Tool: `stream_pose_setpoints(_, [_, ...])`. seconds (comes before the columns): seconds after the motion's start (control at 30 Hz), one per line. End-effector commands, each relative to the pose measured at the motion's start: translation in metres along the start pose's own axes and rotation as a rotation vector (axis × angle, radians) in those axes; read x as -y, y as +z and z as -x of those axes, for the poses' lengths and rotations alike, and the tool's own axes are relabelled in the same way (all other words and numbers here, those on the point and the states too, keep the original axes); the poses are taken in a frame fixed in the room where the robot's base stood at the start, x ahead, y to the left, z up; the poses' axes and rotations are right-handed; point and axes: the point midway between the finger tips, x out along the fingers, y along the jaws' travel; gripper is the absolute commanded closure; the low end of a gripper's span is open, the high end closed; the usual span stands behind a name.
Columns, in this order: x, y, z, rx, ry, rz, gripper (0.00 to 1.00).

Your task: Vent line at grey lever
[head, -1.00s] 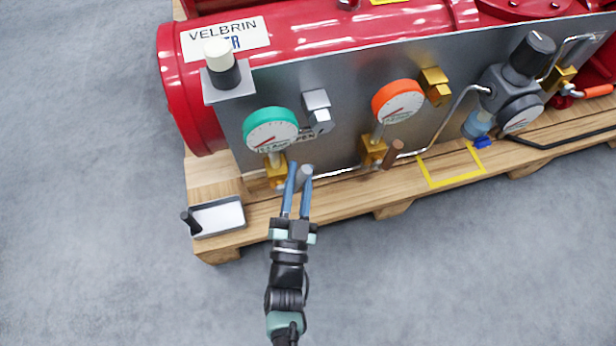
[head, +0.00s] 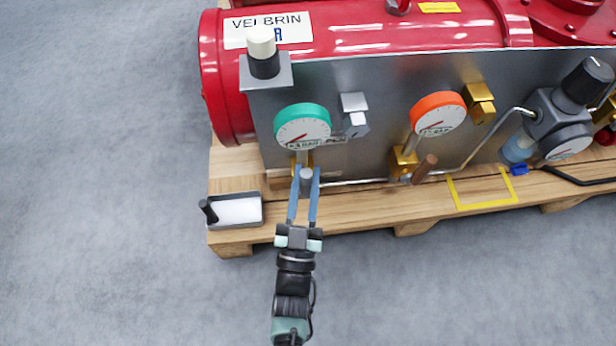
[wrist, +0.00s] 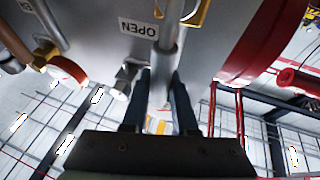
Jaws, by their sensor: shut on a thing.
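The grey lever (head: 306,178) sits below the green-rimmed gauge (head: 302,126), by the brass valve under it. My gripper (head: 306,187) has its two blue fingers on either side of the lever and is shut on it. In the wrist view the lever (wrist: 169,50) runs down between my fingers (wrist: 160,90). In the head view the gauge needle points to the lower left. The lever's far end at the valve is partly hidden by my fingers.
To the right are an orange-rimmed gauge (head: 438,114), a brown lever (head: 425,168) and a black-knobbed regulator (head: 567,110). A small tray (head: 237,222) with a black-handled item is at the pallet's left corner. A white-topped black button (head: 262,52) stands upper left. Floor in front is clear.

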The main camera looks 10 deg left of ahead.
Motion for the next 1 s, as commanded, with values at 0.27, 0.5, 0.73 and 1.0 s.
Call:
stream_pose_setpoints(0.27, [0.0, 0.0, 0.001, 0.001, 0.0, -0.001, 0.7])
stream_pose_setpoints(0.5, [0.0, 0.0, 0.001, 0.001, 0.0, -0.001, 0.43])
stream_pose_setpoints(0.73, [0.0, 0.0, 0.002, 0.002, 0.0, -0.001, 0.43])
stream_pose_setpoints(1.0, [0.0, -0.001, 0.042, 0.008, 0.001, -0.002, 0.43])
